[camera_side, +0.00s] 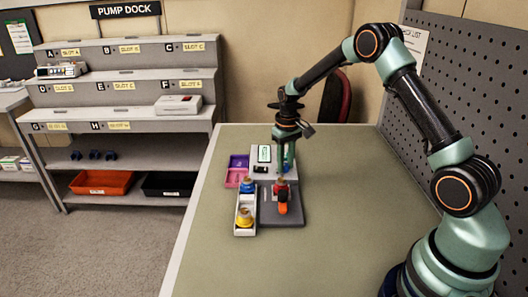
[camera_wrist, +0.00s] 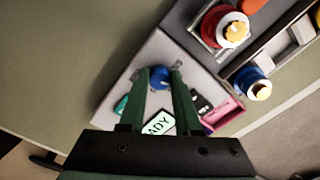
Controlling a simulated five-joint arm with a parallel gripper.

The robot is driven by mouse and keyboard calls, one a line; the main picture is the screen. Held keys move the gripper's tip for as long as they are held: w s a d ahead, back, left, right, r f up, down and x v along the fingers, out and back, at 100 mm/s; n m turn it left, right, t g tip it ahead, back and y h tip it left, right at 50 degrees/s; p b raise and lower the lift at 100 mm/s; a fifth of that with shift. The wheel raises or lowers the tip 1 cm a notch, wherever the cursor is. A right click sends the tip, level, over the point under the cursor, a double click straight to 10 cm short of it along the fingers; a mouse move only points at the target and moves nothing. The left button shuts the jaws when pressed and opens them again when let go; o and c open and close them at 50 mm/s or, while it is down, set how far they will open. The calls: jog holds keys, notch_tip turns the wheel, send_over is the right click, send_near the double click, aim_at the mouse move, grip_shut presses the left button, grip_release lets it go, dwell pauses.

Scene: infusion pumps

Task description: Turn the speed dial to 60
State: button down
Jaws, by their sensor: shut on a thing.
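The pump (camera_side: 258,177) is a light grey box on the table, with a lit screen (camera_side: 264,154) on its top. In the wrist view the screen (camera_wrist: 158,124) shows the letters "ADY"; the rest is hidden by my gripper. The speed dial (camera_wrist: 160,77) is a blue round knob on the pump's face. My gripper (camera_wrist: 161,82) points down with its two green fingers shut on the dial, one on each side. No dial number is readable.
A dark grey tray (camera_side: 293,215) with red and orange items lies in front of the pump. A white holder (camera_side: 245,233) with blue and yellow-topped items stands beside it. The table's right part is clear.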

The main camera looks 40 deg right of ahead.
aim_at(285, 165)
jog(key=shift+r, duration=0.1)
dwell(0.3)
jog(key=c, duration=0.6)
grip_release()
notch_tip(285, 165, up, 12)
